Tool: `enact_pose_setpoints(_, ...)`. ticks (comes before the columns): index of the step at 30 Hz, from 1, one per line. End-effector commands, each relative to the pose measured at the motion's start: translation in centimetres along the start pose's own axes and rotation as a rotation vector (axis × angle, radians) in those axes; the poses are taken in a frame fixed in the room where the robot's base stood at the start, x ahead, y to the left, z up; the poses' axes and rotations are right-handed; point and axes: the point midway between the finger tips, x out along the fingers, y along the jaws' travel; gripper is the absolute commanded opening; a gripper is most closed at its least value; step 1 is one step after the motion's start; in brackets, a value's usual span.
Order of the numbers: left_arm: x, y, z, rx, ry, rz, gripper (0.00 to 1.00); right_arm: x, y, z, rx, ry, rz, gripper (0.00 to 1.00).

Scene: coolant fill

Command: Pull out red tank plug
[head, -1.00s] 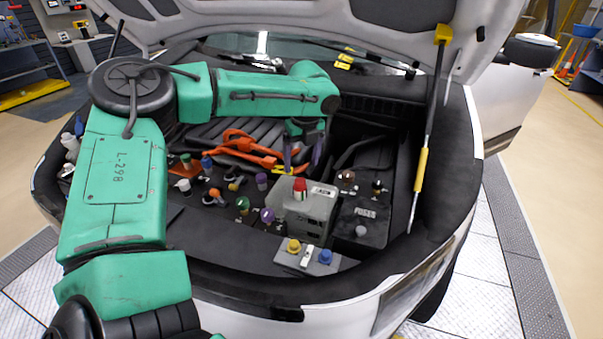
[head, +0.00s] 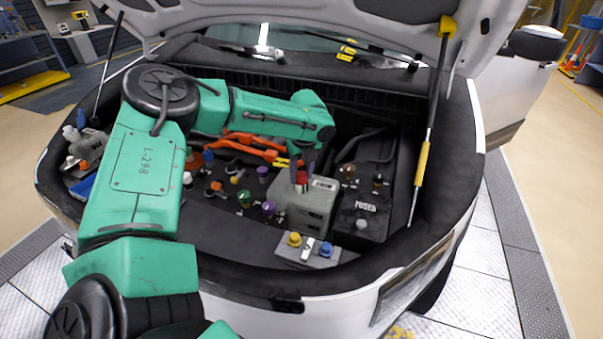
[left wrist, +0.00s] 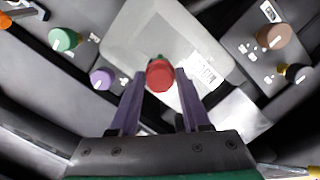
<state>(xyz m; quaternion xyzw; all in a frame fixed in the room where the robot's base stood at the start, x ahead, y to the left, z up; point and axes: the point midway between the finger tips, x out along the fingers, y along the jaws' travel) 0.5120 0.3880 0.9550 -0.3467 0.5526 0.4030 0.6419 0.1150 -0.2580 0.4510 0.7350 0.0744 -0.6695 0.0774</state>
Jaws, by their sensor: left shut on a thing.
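The red tank plug (head: 301,179) is on top of the grey tank (head: 311,212) in the engine bay. In the left wrist view the plug (left wrist: 160,77) has a round red top, with a bit of green showing at its far edge. I cannot tell whether the plug's lower part is seated in the tank. My right gripper is not in view.
A fuse box (head: 358,218) stands right of the tank, and a block with yellow and blue caps (head: 306,253) is in front. Several coloured caps and orange cables (head: 255,147) lie left. The raised hood (head: 300,15) and its strut (head: 424,150) bound the bay.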

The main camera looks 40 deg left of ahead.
Motion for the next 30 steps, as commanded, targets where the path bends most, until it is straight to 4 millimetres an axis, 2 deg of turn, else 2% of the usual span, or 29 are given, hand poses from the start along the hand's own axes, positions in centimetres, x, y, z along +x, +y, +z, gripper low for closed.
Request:
enact_pose_setpoints(22, -0.6, 0.0, 0.1, 0.0, 0.0, 0.0, 0.11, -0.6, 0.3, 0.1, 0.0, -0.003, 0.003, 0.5)
enact_pose_setpoints(30, -2.3, 0.0, 0.3, 0.0, 0.0, -0.001, 0.11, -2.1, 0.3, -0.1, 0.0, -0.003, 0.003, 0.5)
